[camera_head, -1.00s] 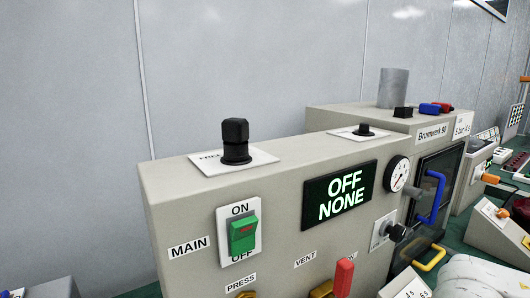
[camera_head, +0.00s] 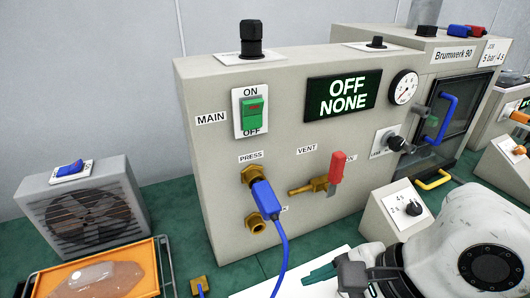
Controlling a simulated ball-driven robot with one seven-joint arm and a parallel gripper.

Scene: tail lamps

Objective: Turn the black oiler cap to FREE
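A tall black cap (camera_head: 252,41) stands upright on a white plate (camera_head: 232,58) on top of the beige machine, near its left end. It looks like the oiler cap. The top of the picture is close above it, and the plate's lettering cannot be read now, so its setting is unclear. My gripper (camera_head: 335,273) is low at the bottom edge, in front of the machine and far below the cap. One teal fingertip shows, pointing left; the rest is hidden or cut off, so its opening is unclear. My white arm is at bottom right.
The machine front carries a green switch (camera_head: 254,113), a display (camera_head: 342,94) reading OFF NONE, a gauge (camera_head: 403,87), a blue plug (camera_head: 264,198) with cable and a red-handled valve (camera_head: 336,170). A smaller black knob (camera_head: 377,42) stands on top. A fan box (camera_head: 85,208) and orange tray (camera_head: 150,262) are at left.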

